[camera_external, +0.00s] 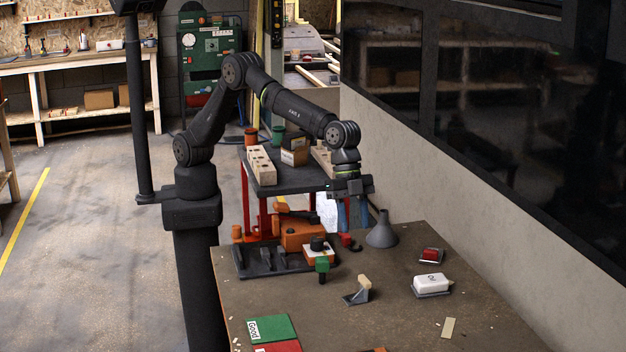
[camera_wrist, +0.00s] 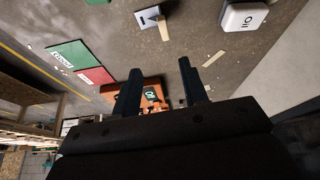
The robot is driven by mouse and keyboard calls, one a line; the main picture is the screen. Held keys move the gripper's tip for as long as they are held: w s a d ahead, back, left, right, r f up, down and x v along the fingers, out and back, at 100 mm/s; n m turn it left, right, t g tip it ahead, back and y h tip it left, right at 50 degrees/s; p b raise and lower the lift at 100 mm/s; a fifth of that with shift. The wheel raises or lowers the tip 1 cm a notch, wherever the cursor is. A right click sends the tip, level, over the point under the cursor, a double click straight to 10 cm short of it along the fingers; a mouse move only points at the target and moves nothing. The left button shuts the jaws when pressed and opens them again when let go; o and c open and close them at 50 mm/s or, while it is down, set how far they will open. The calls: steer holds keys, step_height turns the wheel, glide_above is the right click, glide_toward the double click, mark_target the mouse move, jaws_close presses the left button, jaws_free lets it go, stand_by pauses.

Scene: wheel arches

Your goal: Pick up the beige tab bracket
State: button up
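A flat beige strip (camera_external: 448,327) lies separately near the front right, also in the wrist view (camera_wrist: 213,58). I cannot tell for sure which is the beige tab bracket. My gripper (camera_external: 347,200) is high above the table's far side, apart from both. In the wrist view its dark fingers (camera_wrist: 160,68) are spread with nothing between them.
A white box (camera_external: 432,283) and a red block (camera_external: 431,256) are on the right, a grey funnel (camera_external: 382,234) at the back. Green (camera_external: 272,328) and red (camera_external: 278,346) plates lie front left. An orange-and-black fixture (camera_external: 300,235) stands back left.

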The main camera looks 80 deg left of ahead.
glide_toward(364, 279)
steer(key=x, duration=0.5)
steer(key=shift+s+d, duration=0.15)
steer(key=shift+s, duration=0.05)
steer(key=shift+w+a+x, duration=0.1)
steer(key=shift+w+x, duration=0.05)
steer(key=shift+x, duration=1.15)
steer(key=shift+w+a+x, duration=0.1)
steer(key=shift+w+x, duration=0.05)
steer(key=shift+x, duration=1.2)
jaws_close()
